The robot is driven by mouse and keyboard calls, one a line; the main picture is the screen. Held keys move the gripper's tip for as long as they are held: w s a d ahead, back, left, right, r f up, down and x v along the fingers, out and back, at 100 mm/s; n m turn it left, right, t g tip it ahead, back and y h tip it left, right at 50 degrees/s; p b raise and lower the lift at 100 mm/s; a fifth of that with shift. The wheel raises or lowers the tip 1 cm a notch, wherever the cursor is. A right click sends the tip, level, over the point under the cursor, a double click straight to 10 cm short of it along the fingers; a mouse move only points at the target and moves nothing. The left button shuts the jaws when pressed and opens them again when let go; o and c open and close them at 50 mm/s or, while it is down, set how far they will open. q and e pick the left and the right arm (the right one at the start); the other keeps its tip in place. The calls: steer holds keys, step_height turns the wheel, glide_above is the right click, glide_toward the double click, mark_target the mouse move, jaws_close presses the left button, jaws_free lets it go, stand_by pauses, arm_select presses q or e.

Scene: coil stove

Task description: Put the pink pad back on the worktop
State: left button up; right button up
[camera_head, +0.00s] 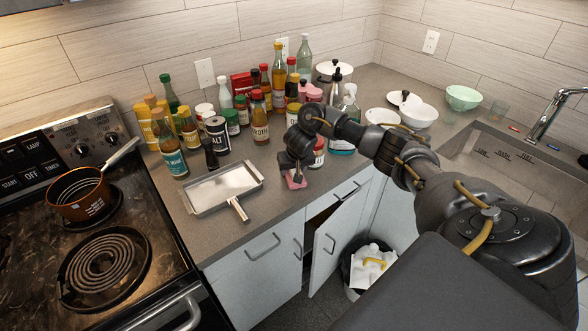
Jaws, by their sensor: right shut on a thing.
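The pink pad (297,182) shows under my right gripper (292,173), near the front edge of the grey worktop (262,211). My right gripper points down and is shut on the pink pad, covering part of it. The pad appears right at or just above the worktop; I cannot tell whether it touches. My left gripper is not in view.
A metal tray (222,186) lies left of the pad. Several bottles, jars and cans, including a salt can (217,138), crowd behind. A stove with a pan (80,190) stands left. A cabinet door (335,240) hangs open below, beside a bin (371,268).

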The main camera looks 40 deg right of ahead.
steer(key=shift+f, duration=0.1)
steer(key=o, duration=1)
steer(key=shift+o, duration=0.2)
steer(key=shift+r, duration=0.3)
steer(key=p+v, duration=0.5)
steer(key=v, duration=0.6)
steer(key=shift+s+a+r, duration=0.1)
steer(key=shift+s+r, duration=0.1)
steer(key=shift+r, duration=0.15)
